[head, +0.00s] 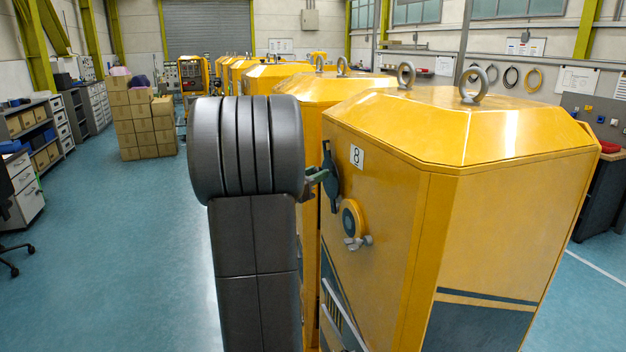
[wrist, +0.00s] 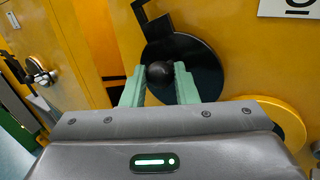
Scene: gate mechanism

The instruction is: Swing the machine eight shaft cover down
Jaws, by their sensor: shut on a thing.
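Machine eight (head: 390,215) is a yellow cabinet with an "8" label (head: 357,157) in the head view. Its shaft cover (head: 331,186) is a dark disc on the left face. It sits above and left of a round yellow collar (head: 350,216), which is uncovered. In the wrist view the cover (wrist: 207,72) fills the upper middle, with a black knob (wrist: 160,73) on it. The green fingers of my gripper (wrist: 158,84) are shut on this knob, one on each side. In the head view my gripper (head: 318,176) is partly hidden behind my arm.
A grey wing-shaped fitting (head: 358,242) sticks out below the collar. More yellow machines (head: 312,92) stand in a row behind. Stacked cardboard boxes (head: 140,122) stand at the back left. The blue floor (head: 120,250) left of my arm is clear.

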